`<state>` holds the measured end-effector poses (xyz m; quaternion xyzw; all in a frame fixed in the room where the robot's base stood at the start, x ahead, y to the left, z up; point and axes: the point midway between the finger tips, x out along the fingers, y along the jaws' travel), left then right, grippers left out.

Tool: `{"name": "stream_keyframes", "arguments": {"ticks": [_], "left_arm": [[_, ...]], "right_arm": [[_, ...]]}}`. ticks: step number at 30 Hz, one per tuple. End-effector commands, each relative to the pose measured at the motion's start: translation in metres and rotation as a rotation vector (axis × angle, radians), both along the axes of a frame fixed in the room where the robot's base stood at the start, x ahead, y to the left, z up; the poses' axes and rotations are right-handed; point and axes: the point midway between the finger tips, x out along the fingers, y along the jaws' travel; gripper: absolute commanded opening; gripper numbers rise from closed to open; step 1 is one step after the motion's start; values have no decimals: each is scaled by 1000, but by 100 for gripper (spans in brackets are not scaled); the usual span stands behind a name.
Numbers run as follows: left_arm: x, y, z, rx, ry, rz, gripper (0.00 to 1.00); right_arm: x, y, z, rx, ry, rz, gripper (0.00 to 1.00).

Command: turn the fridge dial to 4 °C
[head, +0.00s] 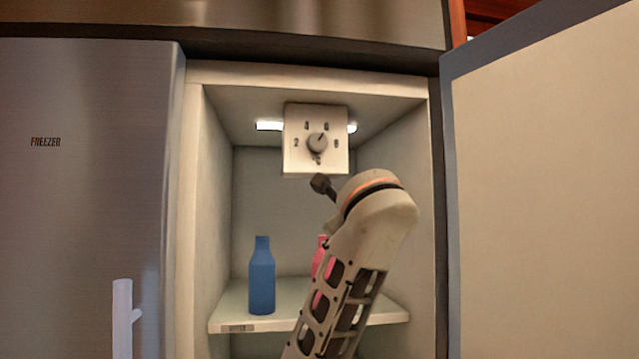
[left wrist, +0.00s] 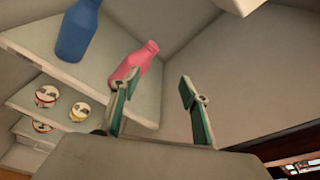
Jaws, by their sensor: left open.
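The fridge dial (head: 318,142) is a round grey knob on a white control box (head: 298,163) under the fridge ceiling. Small marks surround it, with a 2 at the left; the others are hard to read. Its pointer seems to lean to the upper right. My left arm reaches into the fridge, and a dark part of my left gripper (head: 322,184) shows just below the box, apart from the dial in the picture. In the left wrist view the gripper (left wrist: 160,78) has its fingers apart with nothing between them. A corner of the box (left wrist: 238,5) shows there. My right gripper is out of view.
A blue bottle (head: 262,277) and a pink bottle (head: 319,258), partly behind my arm, stand on the shelf (head: 228,313). Lidded jars (left wrist: 80,111) sit lower. The fridge door (head: 545,190) stands open at right; the freezer door (head: 85,190) is at left.

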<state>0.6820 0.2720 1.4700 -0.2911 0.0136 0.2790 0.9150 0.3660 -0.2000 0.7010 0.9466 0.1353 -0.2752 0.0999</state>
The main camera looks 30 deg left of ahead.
Motion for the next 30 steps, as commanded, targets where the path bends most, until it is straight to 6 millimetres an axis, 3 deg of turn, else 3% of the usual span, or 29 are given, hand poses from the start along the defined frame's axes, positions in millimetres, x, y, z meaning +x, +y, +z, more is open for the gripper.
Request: {"name": "stream_keyframes", "arguments": {"ticks": [1,3,6,10,13,17,30], "left_arm": [[-13,-2,39,57,-11,6,45],[-30,-3,81,135,-8,17,45],[-56,-4,130,229,-1,39,45],[-82,-6,171,311,7,62,45],[-93,-5,187,344,12,74,45],[-92,0,194,359,17,81,45],[-43,36,194,357,15,80,45]], "right_arm": [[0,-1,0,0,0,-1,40],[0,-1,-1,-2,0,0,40],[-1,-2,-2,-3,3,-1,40],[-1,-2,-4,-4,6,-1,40],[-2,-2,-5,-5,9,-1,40],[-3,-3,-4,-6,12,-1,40],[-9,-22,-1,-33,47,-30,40]]}}
